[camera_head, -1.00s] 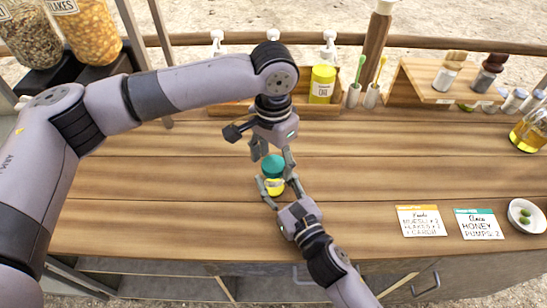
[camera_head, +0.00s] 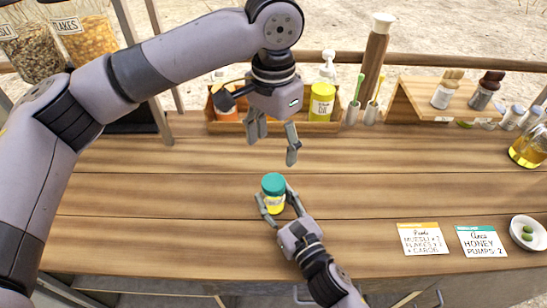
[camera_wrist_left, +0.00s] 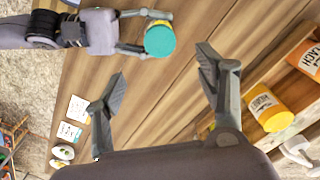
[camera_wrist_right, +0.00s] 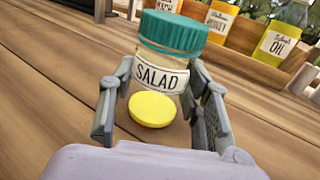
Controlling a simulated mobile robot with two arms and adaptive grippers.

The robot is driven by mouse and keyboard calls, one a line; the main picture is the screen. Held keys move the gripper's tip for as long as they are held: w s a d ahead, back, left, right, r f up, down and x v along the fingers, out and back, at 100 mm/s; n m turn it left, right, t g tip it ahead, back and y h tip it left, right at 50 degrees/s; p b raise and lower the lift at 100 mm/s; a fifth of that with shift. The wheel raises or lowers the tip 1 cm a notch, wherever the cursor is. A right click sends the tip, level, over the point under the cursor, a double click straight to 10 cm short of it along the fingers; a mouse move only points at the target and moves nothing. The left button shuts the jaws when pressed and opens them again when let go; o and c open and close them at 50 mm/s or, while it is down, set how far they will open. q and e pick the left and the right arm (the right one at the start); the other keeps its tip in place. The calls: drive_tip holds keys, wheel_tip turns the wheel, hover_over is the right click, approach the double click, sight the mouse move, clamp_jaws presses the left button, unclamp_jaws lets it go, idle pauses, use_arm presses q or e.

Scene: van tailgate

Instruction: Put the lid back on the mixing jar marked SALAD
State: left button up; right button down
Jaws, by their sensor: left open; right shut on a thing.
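My right gripper (camera_head: 272,205) is shut around the jar's body from the front. My left gripper (camera_head: 272,150) is open and empty, above and behind the jar. In the left wrist view the lid (camera_wrist_left: 160,40) lies beyond the spread fingers, clear of them.
A wooden crate (camera_head: 270,126) with bottles and a yellow pump bottle (camera_head: 321,102) stands behind my left gripper. Two order cards (camera_head: 423,239) and a white bowl (camera_head: 528,233) lie at right. A small wooden shelf (camera_head: 455,95) holds shakers. The counter around the jar is mostly clear.

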use_arm(q)
drive_tip(key=shift+r, duration=0.65)
use_arm(e)
drive_tip(key=c, duration=0.8)
unclamp_jaws()
drive_tip(key=v, duration=1.2)
